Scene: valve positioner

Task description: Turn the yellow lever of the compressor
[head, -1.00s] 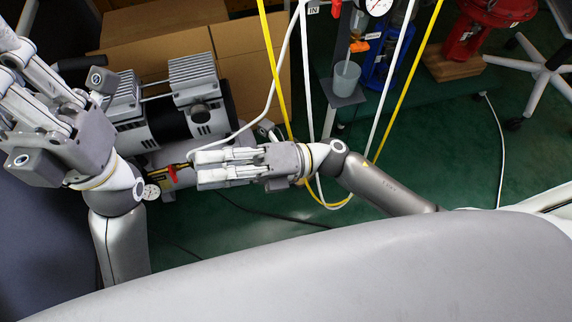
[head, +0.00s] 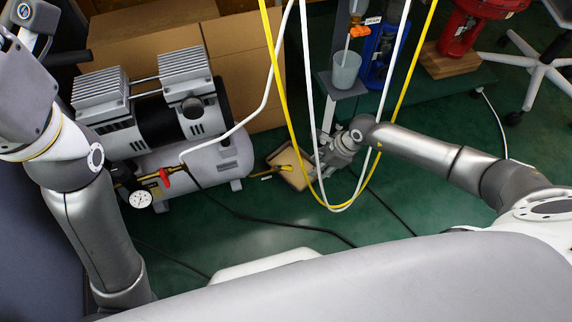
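The compressor (head: 215,160) stands on the floor left of centre, with ribbed grey cylinder heads on a light grey tank. At its front, a brass-yellow fitting (head: 149,177) carries a small red lever (head: 164,178) and a round gauge (head: 140,199). A small yellow piece (head: 285,168) also shows right of the tank, by a brown box; I cannot tell what it belongs to. My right gripper (head: 325,150) is right of the compressor, apart from it, partly behind hanging hoses; its fingers are too small to judge. My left gripper (head: 30,15) is cut off at the top left edge.
Yellow and white hoses (head: 305,150) hang in loops before my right gripper. Cardboard boxes (head: 245,65) stand behind the compressor. A grey cup (head: 346,70) sits on a small shelf. A black cable (head: 270,221) crosses the green floor, which is mostly clear in front.

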